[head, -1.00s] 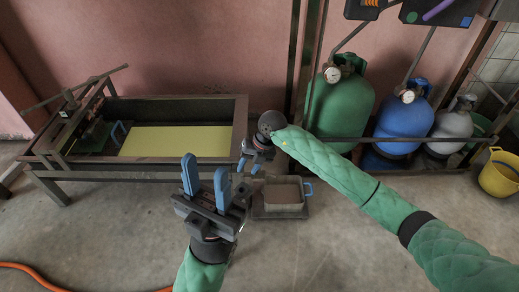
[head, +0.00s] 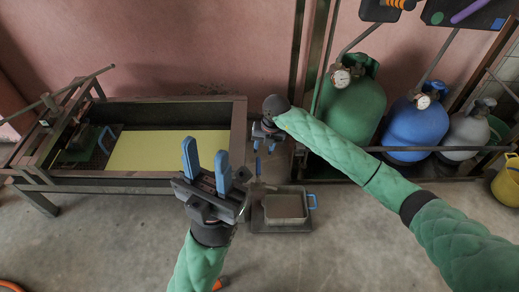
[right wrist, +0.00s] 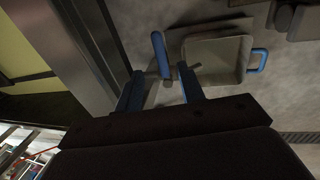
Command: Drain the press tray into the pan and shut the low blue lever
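The press tray (head: 238,133) is a long dark metal trough on legs at the left, with a flat pale-yellow layer (head: 165,150) inside. The grey pan (head: 285,207) has a blue side handle and sits low on the floor to the right of the tray; it also shows in the right wrist view (right wrist: 215,58). The low blue lever (right wrist: 159,52) stands beside the pan, just past the open fingers of my right gripper (right wrist: 160,82). In the head view that gripper (head: 265,145) hangs beside the tray's right end. My left gripper (head: 205,158) is open, empty, in front of the tray.
Green (head: 350,108), blue (head: 413,130) and grey (head: 466,135) gas cylinders stand behind a dark rail at the right. A yellow bucket (head: 508,182) is at the right edge. A dark platform (head: 282,228) lies under the pan.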

